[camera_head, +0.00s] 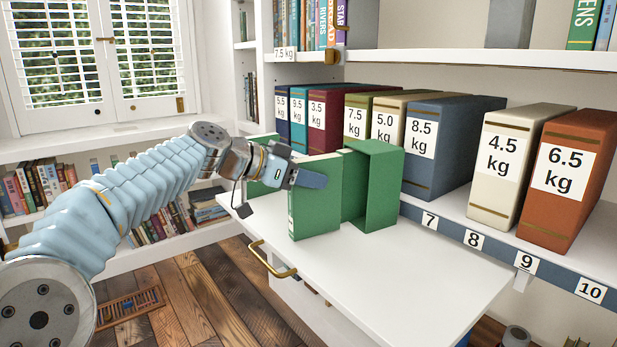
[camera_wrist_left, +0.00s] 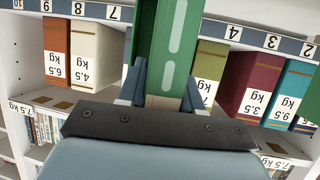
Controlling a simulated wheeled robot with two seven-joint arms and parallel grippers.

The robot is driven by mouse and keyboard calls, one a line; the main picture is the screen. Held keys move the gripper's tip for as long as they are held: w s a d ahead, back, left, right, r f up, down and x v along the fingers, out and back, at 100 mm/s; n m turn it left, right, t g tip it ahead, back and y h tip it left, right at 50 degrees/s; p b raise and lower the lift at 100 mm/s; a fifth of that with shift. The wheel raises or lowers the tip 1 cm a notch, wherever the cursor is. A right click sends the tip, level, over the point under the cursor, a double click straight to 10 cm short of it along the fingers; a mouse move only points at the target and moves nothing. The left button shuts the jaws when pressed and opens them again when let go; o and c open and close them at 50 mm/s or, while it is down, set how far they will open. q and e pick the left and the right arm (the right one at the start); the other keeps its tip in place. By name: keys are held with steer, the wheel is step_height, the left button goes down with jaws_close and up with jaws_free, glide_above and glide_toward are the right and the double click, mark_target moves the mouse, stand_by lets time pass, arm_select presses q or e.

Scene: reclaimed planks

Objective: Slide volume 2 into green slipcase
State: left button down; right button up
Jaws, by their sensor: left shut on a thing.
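My left gripper (camera_head: 302,177) is shut on a green volume (camera_head: 318,205) with a pale spine edge, upright at the pull-out white board. In the left wrist view the volume (camera_wrist_left: 178,45) stands between the two fingers (camera_wrist_left: 162,92), with pale oval marks on its green face. I cannot read its number. The green slipcase (camera_head: 383,190) stands upright just right of the held volume in the head view. A narrower green piece with a pale top edge (camera_head: 353,185) shows between them, possibly another volume partly inside the case. My right gripper is not in view.
Another green book (camera_head: 262,180) stands behind my left wrist. The white board (camera_head: 385,275) is clear in front and to the right. Heavy labelled binders, such as the blue 8.5 kg one (camera_head: 445,145), line the shelf behind. A brass handle (camera_head: 268,262) sits on the board's front.

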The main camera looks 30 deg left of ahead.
arm_select(q)
steer(key=shift+b, duration=0.3)
steer(key=shift+w+d, duration=0.6)
steer(key=shift+w, duration=0.25)
steer(key=shift+s+a, duration=0.1)
stand_by(0.4)
steer(key=shift+s+a, duration=0.15)
steer(key=shift+s, duration=0.15)
stand_by(0.3)
steer(key=shift+b, duration=0.3)
steer(key=shift+s+d+n+t+y, duration=0.1)
steer(key=shift+d+n+t+y, duration=0.1)
steer(key=shift+n+t+y, duration=0.25)
steer(key=shift+b, duration=0.55)
stand_by(0.4)
